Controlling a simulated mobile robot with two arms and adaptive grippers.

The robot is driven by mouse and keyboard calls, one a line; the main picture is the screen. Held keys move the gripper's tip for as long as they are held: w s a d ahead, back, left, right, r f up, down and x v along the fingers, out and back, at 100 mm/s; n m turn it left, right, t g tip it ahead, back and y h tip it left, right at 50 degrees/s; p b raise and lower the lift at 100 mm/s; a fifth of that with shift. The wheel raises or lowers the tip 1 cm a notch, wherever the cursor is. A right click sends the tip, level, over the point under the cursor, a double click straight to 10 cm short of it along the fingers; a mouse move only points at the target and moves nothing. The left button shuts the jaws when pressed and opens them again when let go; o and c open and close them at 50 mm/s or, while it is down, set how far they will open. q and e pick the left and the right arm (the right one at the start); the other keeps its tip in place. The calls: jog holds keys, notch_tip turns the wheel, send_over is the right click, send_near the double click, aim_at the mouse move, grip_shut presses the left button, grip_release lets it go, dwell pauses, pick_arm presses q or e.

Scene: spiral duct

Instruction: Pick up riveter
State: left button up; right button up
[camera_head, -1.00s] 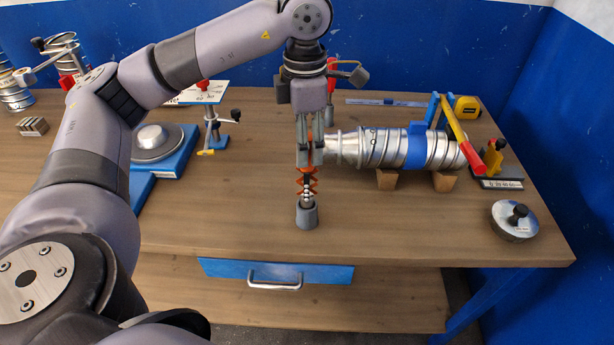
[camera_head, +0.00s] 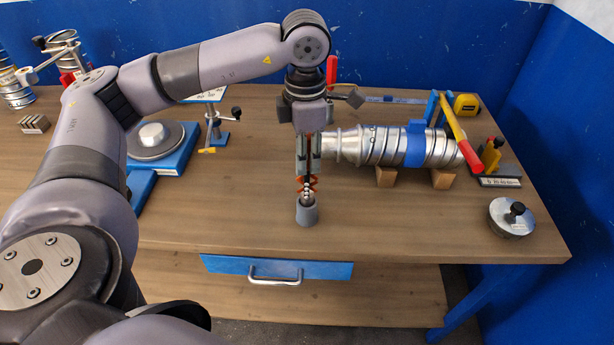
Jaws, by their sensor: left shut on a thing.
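The orange riveter (camera_head: 308,188) stands upright with its lower end in a small grey cup (camera_head: 307,212) near the middle of the bench. My left gripper (camera_head: 308,168) points straight down from above and is shut on the riveter's upper part. Its fingers hide much of the tool, and only the lower orange and metal section shows between the fingertips and the cup. My right gripper is not in view.
A metal spiral duct (camera_head: 390,146) with a blue band lies on wooden blocks (camera_head: 386,177) right of the gripper. A red-and-yellow-handled tool (camera_head: 460,140) leans on it. A round metal weight (camera_head: 511,217) sits at right. A blue stand (camera_head: 165,160) is at left. The bench front is clear.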

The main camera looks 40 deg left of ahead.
pick_arm(q)
grip_shut()
jog(key=shift+r, duration=0.1)
